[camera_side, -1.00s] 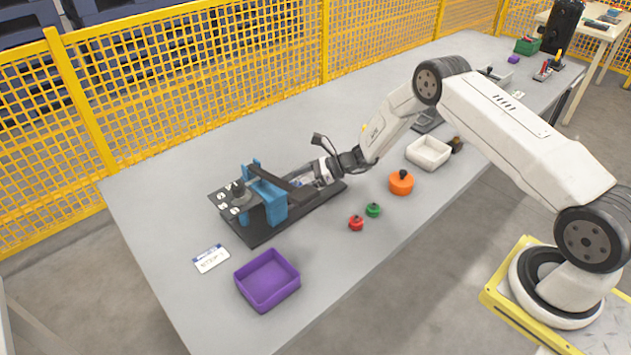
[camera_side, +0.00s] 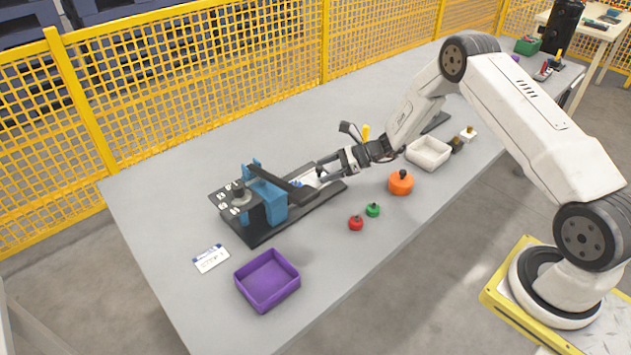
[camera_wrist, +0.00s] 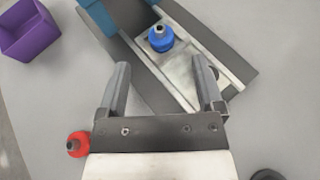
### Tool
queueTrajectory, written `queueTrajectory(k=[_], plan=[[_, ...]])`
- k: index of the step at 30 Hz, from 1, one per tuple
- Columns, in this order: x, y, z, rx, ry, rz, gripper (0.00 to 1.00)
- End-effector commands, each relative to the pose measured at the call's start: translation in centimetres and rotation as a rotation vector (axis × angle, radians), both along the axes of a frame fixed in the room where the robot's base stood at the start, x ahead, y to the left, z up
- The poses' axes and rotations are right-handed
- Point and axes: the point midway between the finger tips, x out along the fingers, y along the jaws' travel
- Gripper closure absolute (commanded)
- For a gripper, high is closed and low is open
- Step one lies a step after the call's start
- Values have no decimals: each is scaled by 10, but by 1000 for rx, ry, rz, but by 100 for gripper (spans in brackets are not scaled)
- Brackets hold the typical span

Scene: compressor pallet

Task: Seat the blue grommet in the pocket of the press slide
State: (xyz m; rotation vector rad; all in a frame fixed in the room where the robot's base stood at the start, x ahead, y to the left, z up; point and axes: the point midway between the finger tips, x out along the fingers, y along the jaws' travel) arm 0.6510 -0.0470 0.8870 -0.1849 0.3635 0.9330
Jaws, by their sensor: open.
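The blue grommet (camera_wrist: 160,38) stands on the metal press slide (camera_wrist: 180,75) in the wrist view, near the slide's end by the blue press frame. Its dark-ringed top faces the camera. Its lower edge meets the slide; I cannot tell how deep it sits in the pocket. In the side view the slide lies on the dark base of the press (camera_side: 268,197), partly behind my gripper. My gripper (camera_wrist: 161,72) is open and empty, its fingers apart over the slide, short of the grommet and not touching it.
A purple bin (camera_side: 267,281) stands at the table's front left. A red knob-topped part (camera_side: 356,223), a green one (camera_side: 373,210) and an orange one (camera_side: 401,183) stand in front of the press. A white tray (camera_side: 428,153) is further right. A yellow mesh fence runs behind.

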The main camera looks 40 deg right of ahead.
Motion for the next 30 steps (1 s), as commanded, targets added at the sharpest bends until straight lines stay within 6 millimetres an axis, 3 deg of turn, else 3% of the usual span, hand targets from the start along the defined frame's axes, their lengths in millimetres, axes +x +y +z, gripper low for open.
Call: queueTrajectory(k=[6, 12, 30], plan=[[-17, -24, 13, 0, -1, -2, 14], [-25, -34, 17, 1, 1, 0, 14], [-26, -35, 18, -1, 1, 0, 14]])
